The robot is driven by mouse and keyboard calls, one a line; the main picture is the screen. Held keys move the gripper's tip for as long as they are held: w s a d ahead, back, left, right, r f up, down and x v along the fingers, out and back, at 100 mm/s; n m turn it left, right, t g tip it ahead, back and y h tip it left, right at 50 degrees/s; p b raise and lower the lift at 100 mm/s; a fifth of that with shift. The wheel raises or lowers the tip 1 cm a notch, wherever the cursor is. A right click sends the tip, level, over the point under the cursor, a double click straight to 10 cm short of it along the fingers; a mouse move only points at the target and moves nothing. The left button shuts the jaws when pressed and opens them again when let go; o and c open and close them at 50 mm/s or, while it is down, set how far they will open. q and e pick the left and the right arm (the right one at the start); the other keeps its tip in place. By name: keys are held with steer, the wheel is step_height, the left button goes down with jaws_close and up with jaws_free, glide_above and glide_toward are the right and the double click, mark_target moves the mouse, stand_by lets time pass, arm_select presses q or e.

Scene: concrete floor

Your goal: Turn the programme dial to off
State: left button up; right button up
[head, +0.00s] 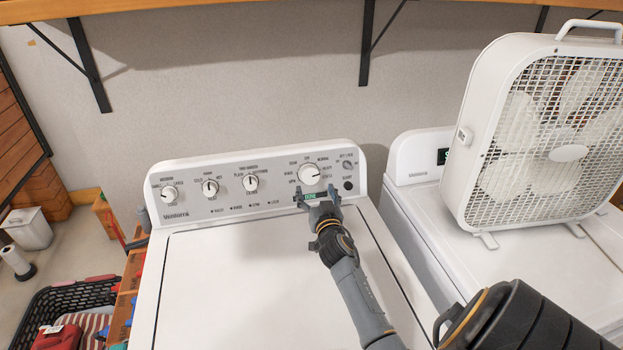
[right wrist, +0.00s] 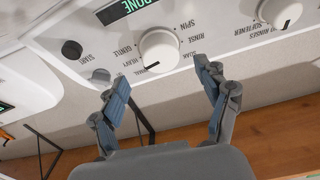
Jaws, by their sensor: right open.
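The programme dial (head: 309,174) is the large white knob at the right of the washer's control panel, with "OFF" printed above it. It also shows in the right wrist view (right wrist: 158,50), where the panel appears turned over and the knob's dark mark points down-left, near "HEAVY". My right gripper (head: 317,198) is in front of the panel just below the dial. In the right wrist view its two fingers (right wrist: 160,74) are spread, with the dial beyond and between the tips. The fingers hold nothing, and I see no clear contact with the knob. My left gripper is not in view.
Three smaller knobs (head: 210,188) sit left on the panel. A green-lit display (head: 311,195), reading "DONE" in the wrist view, is partly behind my gripper. A box fan (head: 545,130) stands on the neighbouring machine. A black basket (head: 62,305) is at lower left.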

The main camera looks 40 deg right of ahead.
mark_target(311, 178)
steer(key=x, duration=0.6)
steer(key=shift+c, duration=0.3)
steer(key=c, duration=1.1)
